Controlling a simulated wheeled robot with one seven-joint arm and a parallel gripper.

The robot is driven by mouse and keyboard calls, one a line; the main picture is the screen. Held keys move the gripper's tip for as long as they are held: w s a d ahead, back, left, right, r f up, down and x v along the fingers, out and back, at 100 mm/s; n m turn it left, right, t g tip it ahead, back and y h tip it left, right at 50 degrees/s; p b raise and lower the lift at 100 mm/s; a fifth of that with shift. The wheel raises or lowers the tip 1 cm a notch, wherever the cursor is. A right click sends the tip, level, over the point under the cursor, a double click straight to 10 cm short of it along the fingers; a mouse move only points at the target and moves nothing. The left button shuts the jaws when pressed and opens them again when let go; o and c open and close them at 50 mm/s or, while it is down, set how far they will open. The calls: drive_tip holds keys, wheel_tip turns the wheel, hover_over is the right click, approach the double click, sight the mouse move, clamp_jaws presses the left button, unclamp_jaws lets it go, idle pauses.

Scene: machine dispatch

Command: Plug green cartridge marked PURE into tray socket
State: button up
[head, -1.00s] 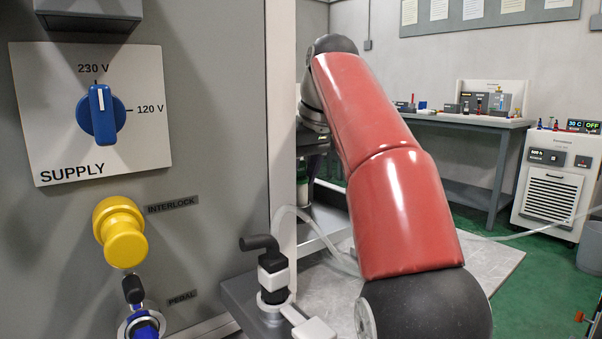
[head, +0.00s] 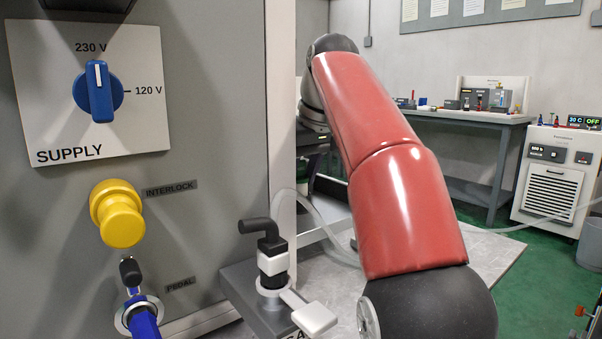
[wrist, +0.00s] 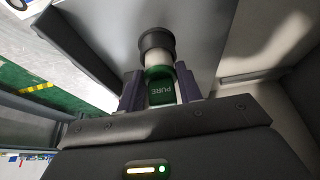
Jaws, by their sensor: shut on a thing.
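My gripper (wrist: 160,82) is shut on the green cartridge (wrist: 162,92) in the wrist view, with a finger on either side. The word PURE shows on its green body. Beyond the green part is a pale section, then a dark round collar (wrist: 156,42). I cannot tell whether that collar is the cartridge's own end or a socket rim. In the head view my gripper and the cartridge are mostly hidden behind the grey cabinet's edge and my arm. The tray socket cannot be made out for certain.
The grey cabinet at the left carries a blue supply knob (head: 98,91), a yellow interlock button (head: 118,214) and a blue pedal plug (head: 141,318). A workbench (head: 460,118) and a white chiller (head: 553,172) stand farther back.

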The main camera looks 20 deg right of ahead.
drive_tip(key=shift+f, duration=0.9)
idle(1.0)
drive_tip(key=o, duration=1.6)
drive_tip(key=shift+r+p, duration=3.05)
drive_tip(key=shift+r, duration=0.2)
